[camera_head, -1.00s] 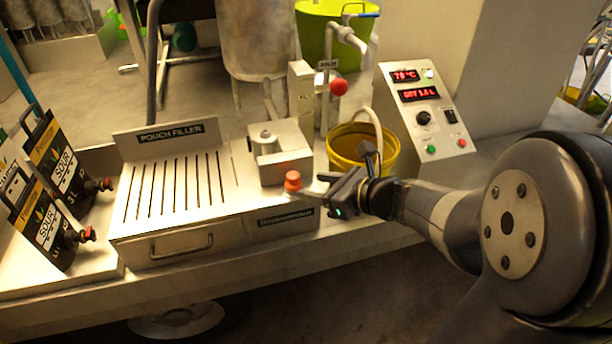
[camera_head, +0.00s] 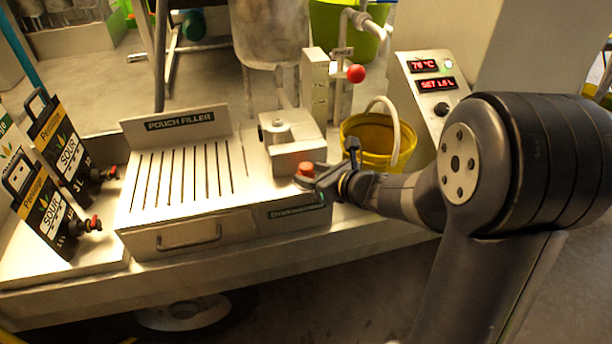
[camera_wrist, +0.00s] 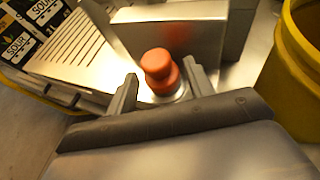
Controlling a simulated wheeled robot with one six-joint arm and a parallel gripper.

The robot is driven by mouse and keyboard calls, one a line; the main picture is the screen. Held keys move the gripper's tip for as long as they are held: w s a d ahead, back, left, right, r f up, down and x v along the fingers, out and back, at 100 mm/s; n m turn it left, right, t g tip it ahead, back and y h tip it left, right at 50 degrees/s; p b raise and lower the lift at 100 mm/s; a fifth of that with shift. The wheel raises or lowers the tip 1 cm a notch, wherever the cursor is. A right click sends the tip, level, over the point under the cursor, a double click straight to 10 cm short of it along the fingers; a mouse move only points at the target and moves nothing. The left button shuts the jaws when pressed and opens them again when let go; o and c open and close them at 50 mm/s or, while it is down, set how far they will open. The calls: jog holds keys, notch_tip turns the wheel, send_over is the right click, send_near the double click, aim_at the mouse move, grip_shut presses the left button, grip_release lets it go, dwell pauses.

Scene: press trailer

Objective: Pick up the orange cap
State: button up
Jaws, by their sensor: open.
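The orange cap (camera_head: 306,169) sits on the right end of the pouch filler (camera_head: 160,222), just in front of a metal block. In the wrist view the orange cap (camera_wrist: 160,72) stands between the two fingers of my gripper (camera_wrist: 158,92), near their tips. In the head view my gripper (camera_head: 318,178) comes in from the right at the cap. The fingers are open, one on each side of the cap, with a gap visible on both sides. Part of the cap's lower right side is hidden by the gripper in the head view.
A metal block (camera_head: 291,152) stands right behind the cap. A yellow bucket (camera_head: 362,158) is close on the right, and a pipe with a red ball (camera_head: 356,73) rises behind. Pouches with red taps (camera_head: 60,150) stand at the left.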

jog(key=shift+w+a+f, duration=0.25)
jog(key=shift+w+a, duration=0.1)
jog(key=shift+w, duration=0.05)
jog(key=shift+c, duration=0.4)
